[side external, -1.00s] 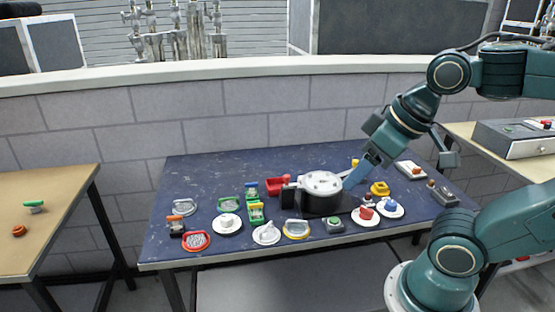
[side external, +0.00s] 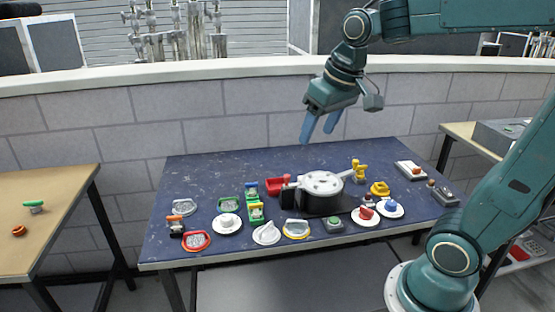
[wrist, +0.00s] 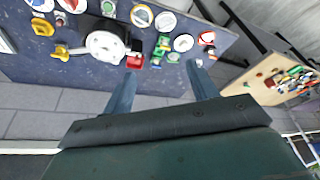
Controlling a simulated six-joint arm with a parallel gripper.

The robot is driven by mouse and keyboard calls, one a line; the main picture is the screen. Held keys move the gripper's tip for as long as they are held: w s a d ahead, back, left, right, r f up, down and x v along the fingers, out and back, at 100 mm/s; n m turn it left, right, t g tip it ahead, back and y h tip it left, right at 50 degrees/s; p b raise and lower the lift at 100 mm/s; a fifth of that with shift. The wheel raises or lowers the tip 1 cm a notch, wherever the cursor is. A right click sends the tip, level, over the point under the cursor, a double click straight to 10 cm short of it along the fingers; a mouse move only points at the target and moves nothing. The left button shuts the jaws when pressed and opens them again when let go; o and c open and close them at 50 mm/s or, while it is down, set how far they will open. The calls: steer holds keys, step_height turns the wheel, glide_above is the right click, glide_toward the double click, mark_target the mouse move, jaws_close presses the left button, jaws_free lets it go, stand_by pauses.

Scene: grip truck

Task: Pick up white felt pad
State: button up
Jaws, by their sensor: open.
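I cannot tell for sure which white item is the felt pad. A small whitish piece (side external: 227,218) sits on a white saucer (side external: 227,229) left of centre on the table. A white round item with a pointed top (side external: 266,234) lies to its right. A white rectangular block (side external: 404,167) with a reddish knob lies at the far right. My gripper (side external: 317,137) is open and empty, high above the back edge of the table, behind the pot. Its two blue fingers are spread apart in the wrist view (wrist: 163,72).
A black pot with a white lid (side external: 322,183) stands mid-table beside a red bin (side external: 277,186). Yellow (side external: 380,188), green (side external: 256,213) and red-rimmed (side external: 196,241) items crowd the front. The blue table's back-left part (side external: 200,172) is bare. A brick wall (side external: 230,115) rises behind.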

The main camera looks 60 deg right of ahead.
steer(key=w+d+f+m+g, duration=0.2)
steer(key=w+d+f, duration=0.4)
steer(key=w+d, duration=0.3)
steer(key=w+d+f+m+g, duration=0.1)
steer(key=w+d+f+m, duration=0.2)
steer(key=w+d+f, duration=0.6)
steer(key=shift+m+g+y, duration=0.3)
steer(key=shift+m+g, duration=0.2)
steer(key=shift+m, duration=0.2)
steer(key=d+f, duration=0.3)
steer(key=f, duration=0.1)
steer(key=d+f, duration=0.3)
steer(key=f, duration=0.1)
steer(key=d+f, duration=0.3)
steer(key=f, duration=0.1)
steer(key=shift+s+d+f, duration=0.2)
steer(key=shift+s, duration=0.05)
steer(key=shift+f, duration=0.45)
steer(key=shift+f, duration=0.1)
steer(key=shift+w+d+f, duration=0.1)
steer(key=shift+f, duration=1.15)
steer(key=shift+w+f, duration=0.1)
steer(key=shift+f, duration=1.15)
steer(key=shift+c, duration=0.2)
